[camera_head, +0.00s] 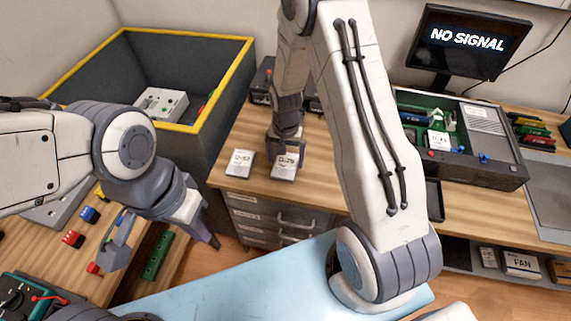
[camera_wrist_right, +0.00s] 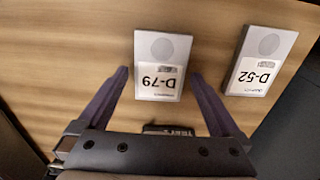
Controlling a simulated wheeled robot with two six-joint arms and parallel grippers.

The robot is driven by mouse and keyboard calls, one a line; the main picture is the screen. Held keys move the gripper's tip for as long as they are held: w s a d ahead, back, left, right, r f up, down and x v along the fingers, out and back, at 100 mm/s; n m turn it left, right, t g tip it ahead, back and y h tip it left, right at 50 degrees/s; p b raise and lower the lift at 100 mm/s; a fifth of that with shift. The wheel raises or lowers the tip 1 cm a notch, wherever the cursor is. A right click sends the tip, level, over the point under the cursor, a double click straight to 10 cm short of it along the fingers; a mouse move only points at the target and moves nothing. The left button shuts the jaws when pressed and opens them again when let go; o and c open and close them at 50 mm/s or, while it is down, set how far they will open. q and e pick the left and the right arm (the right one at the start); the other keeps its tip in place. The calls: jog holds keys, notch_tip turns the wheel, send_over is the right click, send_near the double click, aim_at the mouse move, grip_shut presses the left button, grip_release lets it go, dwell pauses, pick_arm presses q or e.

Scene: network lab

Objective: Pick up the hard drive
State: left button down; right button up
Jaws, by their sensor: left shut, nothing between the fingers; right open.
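A hard drive labelled D-79 (camera_head: 285,171) lies flat on the wooden bench near its front edge. In the right wrist view, this drive (camera_wrist_right: 162,68) lies between the fingers of my right gripper (camera_wrist_right: 160,76), with a visible gap on each side. My right gripper (camera_head: 287,152) is open and points down over the drive, partly covering it in the head view. A second drive labelled D-52 (camera_head: 239,163) lies beside it, and it also shows in the right wrist view (camera_wrist_right: 262,62), outside the fingers. My left gripper (camera_head: 213,240) is shut and empty, away from both drives.
A dark bin with a yellow rim (camera_head: 190,128) stands at the left, with a grey device inside. An opened chassis (camera_head: 465,150) and a monitor (camera_head: 468,42) are at the right. A left bench holds small coloured parts. Drawers (camera_head: 268,218) sit under the bench.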

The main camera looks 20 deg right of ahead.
jog(key=shift+f, duration=0.9)
jog(key=c, duration=1.5)
jog(key=shift+r, duration=0.15)
